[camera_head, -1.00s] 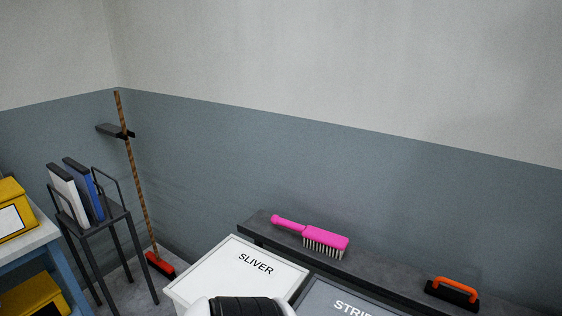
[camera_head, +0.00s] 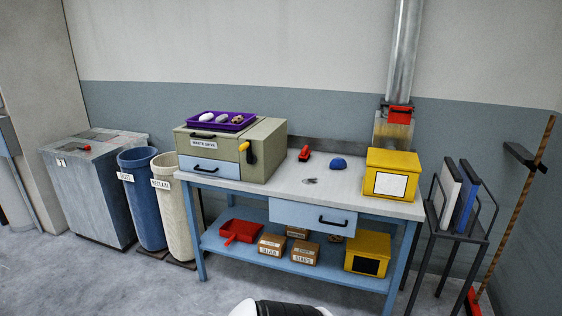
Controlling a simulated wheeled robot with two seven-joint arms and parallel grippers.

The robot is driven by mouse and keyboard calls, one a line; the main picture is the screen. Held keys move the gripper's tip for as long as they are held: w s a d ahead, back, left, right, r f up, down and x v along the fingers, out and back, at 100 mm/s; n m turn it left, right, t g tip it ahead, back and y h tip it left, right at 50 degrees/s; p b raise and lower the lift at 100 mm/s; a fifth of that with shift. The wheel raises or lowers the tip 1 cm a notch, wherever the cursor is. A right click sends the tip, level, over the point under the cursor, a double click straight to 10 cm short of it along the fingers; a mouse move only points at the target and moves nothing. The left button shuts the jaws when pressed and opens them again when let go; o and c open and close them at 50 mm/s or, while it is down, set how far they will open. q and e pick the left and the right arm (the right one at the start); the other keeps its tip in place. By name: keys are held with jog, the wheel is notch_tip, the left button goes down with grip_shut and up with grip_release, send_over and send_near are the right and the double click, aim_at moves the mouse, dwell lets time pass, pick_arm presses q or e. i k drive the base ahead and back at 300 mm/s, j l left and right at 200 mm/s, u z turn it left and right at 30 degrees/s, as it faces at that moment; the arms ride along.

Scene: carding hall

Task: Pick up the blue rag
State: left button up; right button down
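A small blue bunched thing (camera_head: 338,164), which looks like the blue rag, lies on the pale top of the workbench (camera_head: 380,204), right of the middle. It sits between a small red object and a yellow box, touching neither. Neither of my grippers is in view. Only a white and black part of my own body shows at the bottom edge.
Around it are the red object (camera_head: 304,154), the yellow box (camera_head: 392,174), a small grey item (camera_head: 310,181) and a beige drawer unit (camera_head: 232,150) with a purple tray (camera_head: 221,121). Bins (camera_head: 142,200) stand left, a folder rack (camera_head: 458,237) right. Floor in front looks clear.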

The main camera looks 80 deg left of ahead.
aim_at(337, 163)
jog(key=u, duration=2.35)
jog(key=i, duration=0.1)
